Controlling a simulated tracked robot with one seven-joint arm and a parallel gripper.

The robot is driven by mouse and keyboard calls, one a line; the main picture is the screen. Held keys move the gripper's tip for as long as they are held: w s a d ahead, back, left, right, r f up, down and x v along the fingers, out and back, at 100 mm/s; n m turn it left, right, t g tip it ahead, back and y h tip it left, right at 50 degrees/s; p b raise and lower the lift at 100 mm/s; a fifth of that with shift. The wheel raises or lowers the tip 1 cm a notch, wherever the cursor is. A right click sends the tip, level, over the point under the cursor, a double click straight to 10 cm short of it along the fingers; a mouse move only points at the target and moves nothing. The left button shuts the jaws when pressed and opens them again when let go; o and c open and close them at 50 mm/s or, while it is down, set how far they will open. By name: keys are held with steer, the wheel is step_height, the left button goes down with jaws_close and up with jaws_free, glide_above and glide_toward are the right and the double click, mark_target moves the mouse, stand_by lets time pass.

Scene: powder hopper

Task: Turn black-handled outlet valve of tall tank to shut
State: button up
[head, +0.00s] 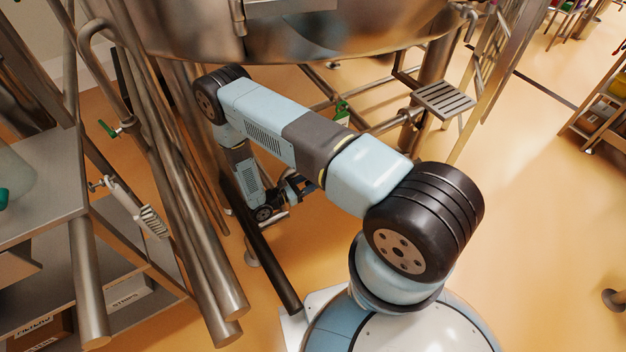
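The large steel tank (300,35) fills the top middle of the head view, with only its rounded lower part showing. My arm reaches under it, and its end bends down behind the upper link. My gripper (296,188) is small, dark and partly covered by my arm, below the tank. I cannot tell whether its fingers are open or shut, or whether they touch anything. I cannot make out the black-handled outlet valve; that area is dark and partly hidden by my arm.
Steel pipes (190,200) and a black tube (265,240) slope down left of my arm. A green-handled valve (107,129) is on a pipe at left. A shelf unit (40,200) stands far left. A grated step (445,100) is right of my arm. Floor at right is open.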

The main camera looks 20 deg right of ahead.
steer(key=shift+x, duration=1.25)
jaws_close()
steer(key=shift+s, duration=0.1)
